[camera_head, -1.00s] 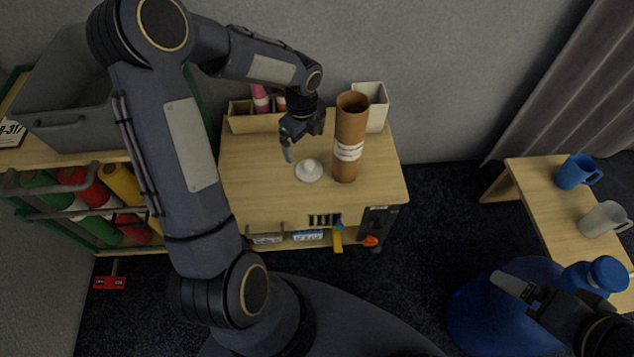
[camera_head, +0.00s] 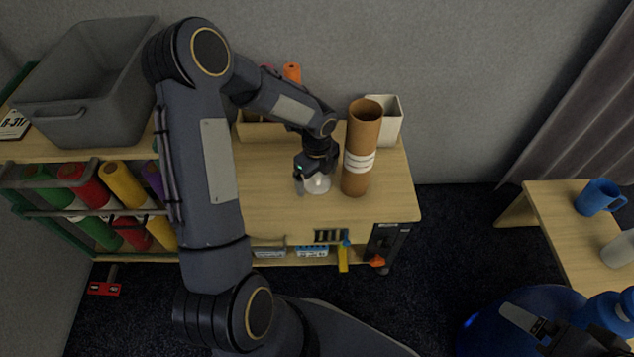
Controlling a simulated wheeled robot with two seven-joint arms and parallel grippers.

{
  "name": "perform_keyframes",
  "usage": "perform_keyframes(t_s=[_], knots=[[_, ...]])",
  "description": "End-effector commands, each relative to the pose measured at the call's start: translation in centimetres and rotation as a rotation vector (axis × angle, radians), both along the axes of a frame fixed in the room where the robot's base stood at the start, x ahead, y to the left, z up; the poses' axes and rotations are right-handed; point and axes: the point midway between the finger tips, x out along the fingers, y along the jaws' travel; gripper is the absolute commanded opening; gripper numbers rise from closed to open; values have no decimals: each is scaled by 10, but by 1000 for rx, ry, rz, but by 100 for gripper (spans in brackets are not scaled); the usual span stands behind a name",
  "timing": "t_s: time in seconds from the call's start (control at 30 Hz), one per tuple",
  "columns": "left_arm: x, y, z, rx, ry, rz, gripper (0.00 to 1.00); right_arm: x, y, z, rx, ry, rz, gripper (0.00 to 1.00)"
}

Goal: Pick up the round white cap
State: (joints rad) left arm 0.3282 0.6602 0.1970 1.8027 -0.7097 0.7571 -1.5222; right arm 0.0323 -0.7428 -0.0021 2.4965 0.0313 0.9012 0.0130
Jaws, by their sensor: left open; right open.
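The round white cap (camera_head: 318,185) lies on the wooden cabinet top, just left of the tall brown cardboard tube. My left gripper (camera_head: 308,187) is down at the cap, with its jaws open. One finger is at the cap's left side; the other finger is hard to make out, and the gripper hides the cap's upper part. I cannot tell whether the fingers touch the cap. My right gripper (camera_head: 532,325) is open and empty at the lower right, far from the cap.
The brown tube (camera_head: 362,150) stands upright close to the right of my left gripper. A white square container (camera_head: 389,122) stands behind it. A grey bin (camera_head: 85,95) is at the left. A blue mug (camera_head: 597,197) stands on the right table. The cabinet top (camera_head: 265,190) is clear left of the cap.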

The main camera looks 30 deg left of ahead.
Motion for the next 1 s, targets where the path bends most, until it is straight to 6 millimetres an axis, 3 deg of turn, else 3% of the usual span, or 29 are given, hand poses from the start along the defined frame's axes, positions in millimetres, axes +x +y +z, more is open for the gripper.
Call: perform_keyframes(t_s=[0.03, 0.4, 0.77, 1.0], knots=[[0, 0, 0, 0, 0, 0, 93, 0, 0, 0, 0, 0, 0, 88], [0, 0, 1, 0, 0, 0, 47, 0, 0, 0, 0, 0, 0, 88], [0, 0, 4, 0, 0, 1, 46, 0, 0, 2, 0, 0, 0, 88], [1, 0, 33, 1, -3, 0, 46, 0, 0, 15, 0, 0, 0, 88]])
